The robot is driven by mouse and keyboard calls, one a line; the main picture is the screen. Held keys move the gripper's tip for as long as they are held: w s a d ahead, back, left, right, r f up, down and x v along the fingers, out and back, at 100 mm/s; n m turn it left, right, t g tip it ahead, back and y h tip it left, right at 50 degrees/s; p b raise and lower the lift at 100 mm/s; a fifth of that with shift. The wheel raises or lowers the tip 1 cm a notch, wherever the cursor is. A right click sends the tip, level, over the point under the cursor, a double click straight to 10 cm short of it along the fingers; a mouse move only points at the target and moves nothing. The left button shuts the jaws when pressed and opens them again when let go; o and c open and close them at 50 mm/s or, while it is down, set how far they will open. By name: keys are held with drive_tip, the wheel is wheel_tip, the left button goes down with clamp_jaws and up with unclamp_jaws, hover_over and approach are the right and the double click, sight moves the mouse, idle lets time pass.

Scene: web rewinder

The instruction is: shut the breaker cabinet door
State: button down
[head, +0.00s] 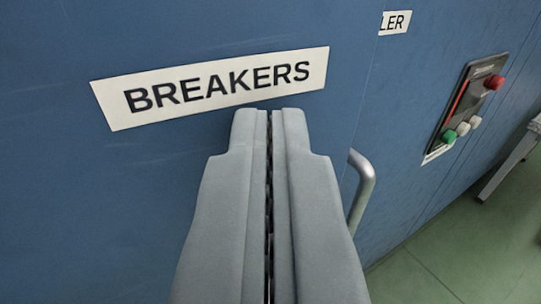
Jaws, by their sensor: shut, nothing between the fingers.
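The breaker cabinet door (130,210) is a blue panel that fills the left and middle of the head view. It bears a white label (210,87) reading "BREAKERS". A grey bar handle (364,185) shows to the right of my gripper. My gripper (268,112) is shut and empty, its fingertips over the lower edge of the label. I cannot tell whether the tips touch the panel. A thin seam runs down the blue surface right of the label. Whether the door stands flush there is unclear, and my fingers hide part of the panel.
Right of the seam is more blue cabinet front with a partly cut-off label (395,22) ending "LER". A control panel (467,108) with red, white and green buttons is mounted there. Green floor (450,255) is open at lower right, with a grey table leg (508,165) at the right edge.

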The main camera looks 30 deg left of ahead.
sight(213, 127)
drive_tip(key=w+a, duration=0.1)
drive_tip(key=a, duration=0.1)
drive_tip(key=w+a, duration=0.2)
drive_tip(key=shift+w+r, duration=0.1)
drive_tip(key=shift+w, duration=0.1)
